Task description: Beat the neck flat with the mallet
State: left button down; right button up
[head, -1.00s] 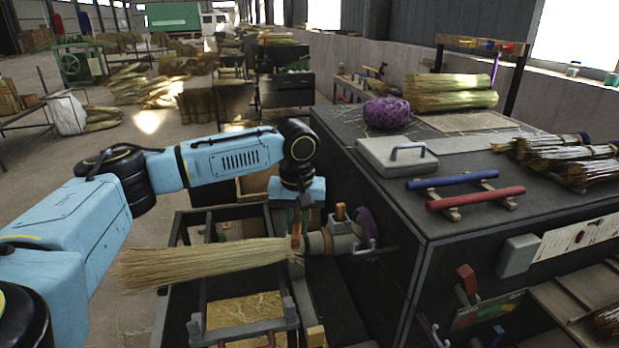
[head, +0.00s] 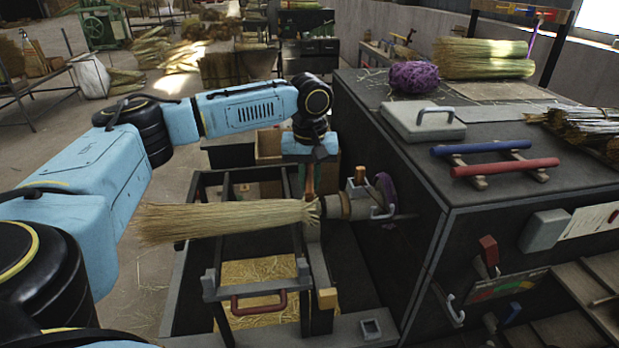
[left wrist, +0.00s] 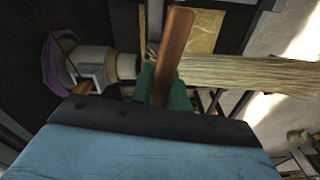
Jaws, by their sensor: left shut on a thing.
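The straw broom head (head: 230,218) lies level in the winding machine, bristles to the left. Its neck (head: 313,210) meets the machine's round clamp (head: 338,205) on the right. My left gripper (head: 310,160) is above the neck, pointing down, shut on a brown wooden piece that looks like the mallet (head: 309,182). In the left wrist view the green fingers (left wrist: 164,85) grip this wooden piece (left wrist: 174,45), beside the neck end of the straw (left wrist: 235,72). Whether the wood touches the neck I cannot tell. My right gripper is not in view.
A dark bench (head: 400,180) stands right of the machine, holding a purple twine ball (head: 415,77), a grey handled block (head: 423,120), and blue (head: 482,146) and red (head: 505,167) bars. A straw-lined tray (head: 258,272) sits below the broom.

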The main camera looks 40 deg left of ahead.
pick_arm(q)
notch_tip(320, 180, down, 5)
jog(key=p, duration=0.5)
jog(key=shift+f, duration=0.2)
